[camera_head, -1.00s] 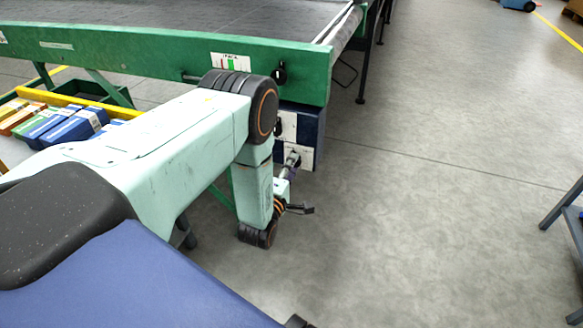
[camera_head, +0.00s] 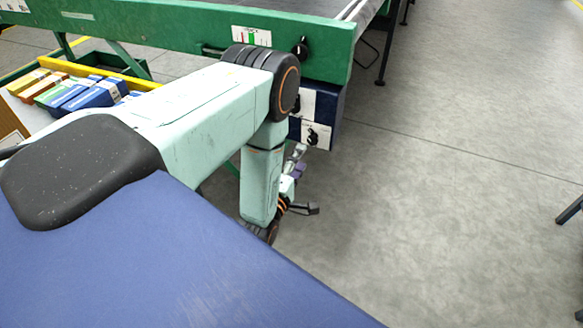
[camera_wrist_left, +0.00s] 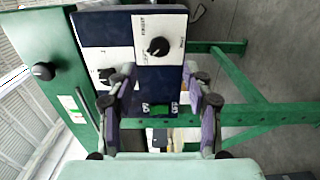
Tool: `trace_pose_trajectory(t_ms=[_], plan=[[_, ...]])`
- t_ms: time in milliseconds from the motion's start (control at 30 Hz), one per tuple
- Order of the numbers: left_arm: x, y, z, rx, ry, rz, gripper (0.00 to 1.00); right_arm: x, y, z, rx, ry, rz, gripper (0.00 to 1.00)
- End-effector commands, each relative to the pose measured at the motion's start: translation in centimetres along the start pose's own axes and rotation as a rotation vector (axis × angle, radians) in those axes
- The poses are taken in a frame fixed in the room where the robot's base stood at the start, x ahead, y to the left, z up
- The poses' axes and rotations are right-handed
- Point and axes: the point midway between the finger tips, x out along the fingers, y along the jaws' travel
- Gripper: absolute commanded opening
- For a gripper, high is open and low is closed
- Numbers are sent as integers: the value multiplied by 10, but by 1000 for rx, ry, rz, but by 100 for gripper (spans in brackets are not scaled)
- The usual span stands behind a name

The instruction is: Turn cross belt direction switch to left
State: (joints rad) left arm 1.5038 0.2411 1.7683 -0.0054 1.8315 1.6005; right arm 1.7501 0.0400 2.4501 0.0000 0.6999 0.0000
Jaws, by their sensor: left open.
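A dark blue control box (camera_head: 327,115) hangs under the green conveyor frame and carries white plates with black rotary knobs. The knob on the lower plate (camera_head: 312,137) shows in the head view and, beside printed labels, in the left wrist view (camera_wrist_left: 158,46). A second knob (camera_wrist_left: 107,77) on the other plate is partly behind a finger. The lettering is too small to tell surely which is the cross belt direction switch. My left gripper (camera_head: 299,163) is open and empty, just below the box; in the left wrist view its fingers (camera_wrist_left: 160,82) point toward the plates, apart from the lower knob. My right gripper is not seen.
The green conveyor frame (camera_head: 180,27) bears another black knob (camera_head: 301,47) beside a red-and-green label (camera_head: 252,36). A bin with a yellow rim (camera_head: 110,73) holds several cartons at the left. Green beams (camera_wrist_left: 240,110) show beyond the box.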

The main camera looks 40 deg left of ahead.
Motion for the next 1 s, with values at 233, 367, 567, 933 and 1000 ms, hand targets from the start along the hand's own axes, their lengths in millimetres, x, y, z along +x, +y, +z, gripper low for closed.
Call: trace_pose_trajectory(t_ms=[233, 367, 567, 933, 1000], plan=[[-41, -1, 0, -1, -1, -3, 51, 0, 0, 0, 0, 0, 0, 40], [-51, 0, 0, 0, 0, -1, 51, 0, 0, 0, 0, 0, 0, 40], [-54, 0, 0, 0, 0, 1, 51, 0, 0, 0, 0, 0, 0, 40], [-53, 0, 0, 0, 0, 1, 51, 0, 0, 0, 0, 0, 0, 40], [-53, 0, 0, 8, 0, 1, 51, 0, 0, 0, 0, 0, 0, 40]])
